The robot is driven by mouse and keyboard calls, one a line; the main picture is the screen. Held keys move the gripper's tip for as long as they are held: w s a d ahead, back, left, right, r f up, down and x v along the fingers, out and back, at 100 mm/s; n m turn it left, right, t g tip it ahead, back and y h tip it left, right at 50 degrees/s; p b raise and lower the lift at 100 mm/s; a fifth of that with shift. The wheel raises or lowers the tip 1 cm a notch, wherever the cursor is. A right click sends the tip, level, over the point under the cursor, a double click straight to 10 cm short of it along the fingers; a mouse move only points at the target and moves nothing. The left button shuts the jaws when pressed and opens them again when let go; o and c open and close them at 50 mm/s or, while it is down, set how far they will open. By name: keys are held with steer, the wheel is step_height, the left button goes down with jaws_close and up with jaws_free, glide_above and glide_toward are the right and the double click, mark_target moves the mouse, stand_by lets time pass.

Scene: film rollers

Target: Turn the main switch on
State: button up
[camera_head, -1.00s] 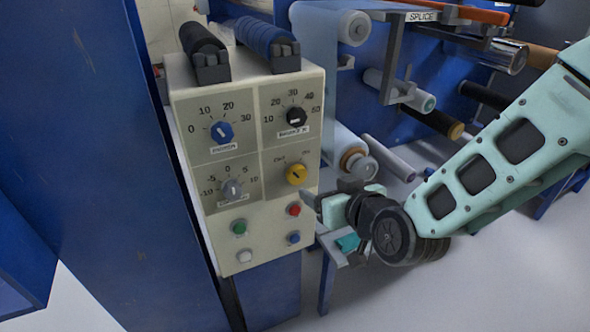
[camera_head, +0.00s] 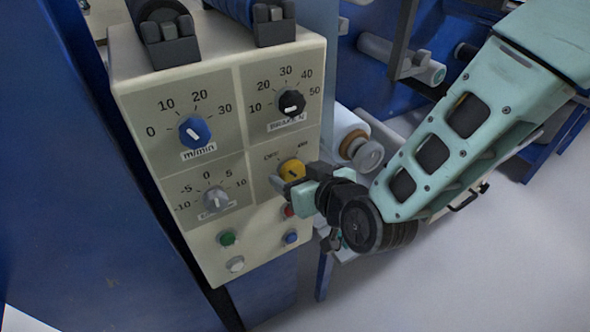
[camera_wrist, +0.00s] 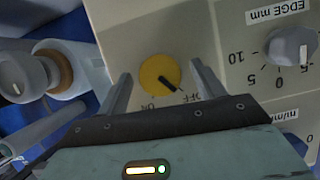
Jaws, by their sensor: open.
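The main switch is a yellow round knob (camera_head: 291,169) on the front of the beige control panel (camera_head: 219,135), with OFF and ON labels beside it. In the wrist view the knob (camera_wrist: 159,74) has its black mark pointing towards OFF. My gripper (camera_head: 285,184) is open close to the knob and partly covers its lower edge in the head view. In the wrist view the knob shows between the spread fingers of my gripper (camera_wrist: 161,70). Whether the fingers touch it or reach its depth is unclear.
A blue m/min knob (camera_head: 193,132), a black brake knob (camera_head: 291,103) and a grey edge knob (camera_head: 216,199) are on the panel. Red (camera_head: 288,211), green (camera_head: 227,238), blue (camera_head: 291,237) and white (camera_head: 235,264) buttons sit below. Rollers (camera_head: 400,58) stand behind, right of the panel.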

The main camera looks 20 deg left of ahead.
steer(key=shift+c, duration=0.3)
steer(key=c, duration=0.9)
steer(key=shift+c, duration=0.2)
steer(key=shift+w+d+f+m+g+y+b, duration=0.15)
steer(key=shift+m+g+y+b, duration=0.35)
steer(key=shift+m+b, duration=0.5)
steer(key=shift+m+g+y+b, duration=0.55)
steer(key=shift+m+b, duration=0.35)
steer(key=shift+m, duration=0.3)
steer(key=m+g+y+b, duration=0.1)
steer(key=m+y, duration=0.1)
steer(key=m, duration=0.1)
steer(key=shift+w+d+f, duration=0.1)
steer(key=shift+m+y+b, duration=0.45)
steer(key=shift+m+b, duration=0.15)
steer(key=shift+m, duration=0.7)
